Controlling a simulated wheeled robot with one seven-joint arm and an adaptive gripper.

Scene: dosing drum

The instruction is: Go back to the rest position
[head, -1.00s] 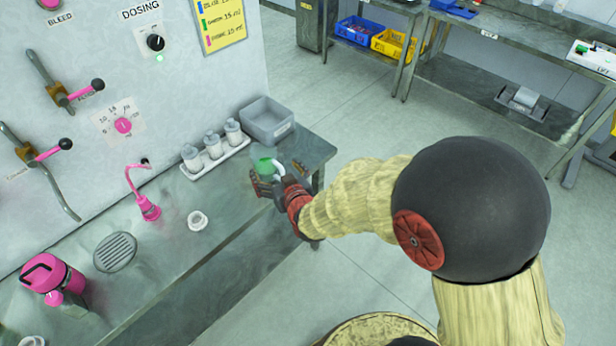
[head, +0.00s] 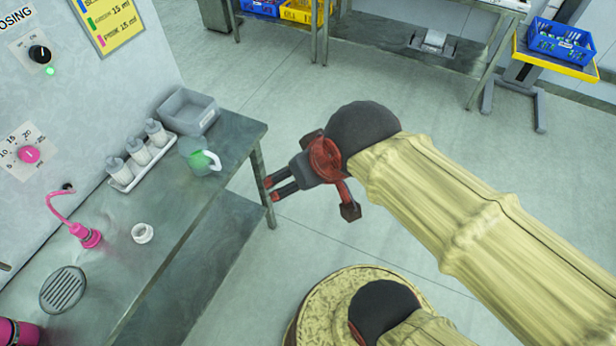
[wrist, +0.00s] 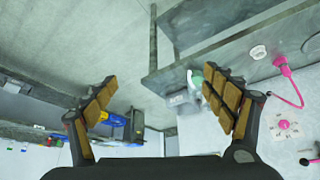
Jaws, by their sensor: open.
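My gripper (head: 271,189) is open and empty. It hangs over the floor beyond the right edge of the bench (head: 190,225), apart from everything on it. In the wrist view my gripper (wrist: 165,82) has its two padded fingers spread wide with nothing between them. A small jug (head: 203,159) with green in it and a pale handle stands on the bench in front of the grey bin. It also shows in the wrist view, partly behind the right finger.
A white tray of several bottles (head: 140,155), a grey bin (head: 189,110), a white ring-like cup (head: 143,233), a pink spout (head: 88,236) and a drain (head: 63,289) are on the bench. A back workbench (head: 400,38) and a blue crate (head: 560,42) stand beyond. Floor between is clear.

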